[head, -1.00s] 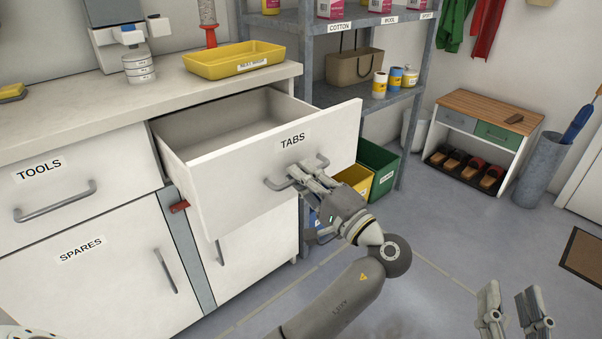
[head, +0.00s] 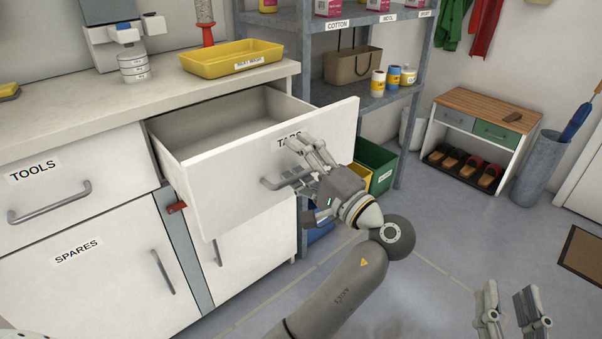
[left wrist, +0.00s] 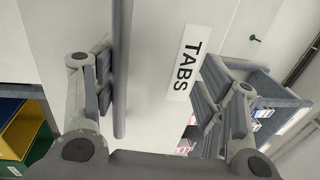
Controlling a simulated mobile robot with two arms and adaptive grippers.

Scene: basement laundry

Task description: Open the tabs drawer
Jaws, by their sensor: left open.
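The white TABS drawer (head: 222,185) stands pulled out from the cabinet, and its empty-looking inside shows in the head view. Its grey bar handle (head: 268,184) is partly hidden by my left gripper (head: 293,163). My left gripper is open at the drawer front. In the left wrist view, the handle (left wrist: 121,70) runs between the spread fingers, closer to the left one, beside the TABS label (left wrist: 188,62). The gripper partly covers that label in the head view. My right gripper (head: 511,305) is at the lower right, with its fingers apart and nothing between them.
The TOOLS drawer (head: 100,165) and SPARES door (head: 60,295) are shut to the left. A yellow tray (head: 225,65) sits on the counter above. A grey shelf (head: 310,100) with green and yellow bins (head: 375,160) stands behind the drawer. Open floor lies to the right.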

